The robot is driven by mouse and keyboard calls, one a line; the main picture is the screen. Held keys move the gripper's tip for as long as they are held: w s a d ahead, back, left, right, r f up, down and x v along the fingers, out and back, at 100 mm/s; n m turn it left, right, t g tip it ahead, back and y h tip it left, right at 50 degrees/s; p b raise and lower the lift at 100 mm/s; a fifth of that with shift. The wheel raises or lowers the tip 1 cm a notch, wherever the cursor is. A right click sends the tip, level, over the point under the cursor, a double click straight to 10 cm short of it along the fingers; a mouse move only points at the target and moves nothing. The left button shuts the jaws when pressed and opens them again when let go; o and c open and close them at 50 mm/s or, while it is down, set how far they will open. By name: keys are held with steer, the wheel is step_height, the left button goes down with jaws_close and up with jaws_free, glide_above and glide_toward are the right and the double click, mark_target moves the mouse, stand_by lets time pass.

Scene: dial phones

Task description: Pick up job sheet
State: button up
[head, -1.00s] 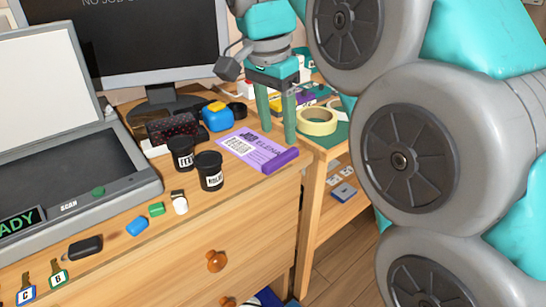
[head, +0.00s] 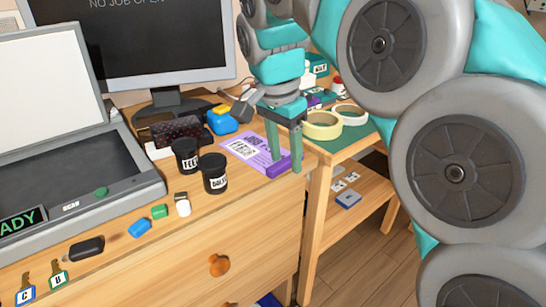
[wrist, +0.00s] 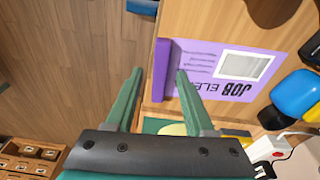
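The job sheet (head: 243,148) is a flat purple sheet with black print and a white label, lying at the right end of the wooden dresser top. Its thick purple edge strip lies along the dresser's edge; in the wrist view the job sheet (wrist: 215,85) shows with its print upside down. My gripper (head: 286,163) is open with green fingers pointing down at this strip. In the wrist view my gripper (wrist: 158,71) has one finger on each side of the strip. One finger is over the sheet, the other beyond the dresser edge. I cannot tell whether they touch it.
Two black canisters (head: 214,173) and a blue-and-yellow object (head: 221,121) stand left of the sheet. A scanner (head: 75,170) and monitor (head: 160,40) fill the left and back. A green-topped side table with tape rolls (head: 321,125) stands at right.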

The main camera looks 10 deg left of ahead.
jaws_close()
steer(key=shift+r, duration=0.15)
stand_by(0.4)
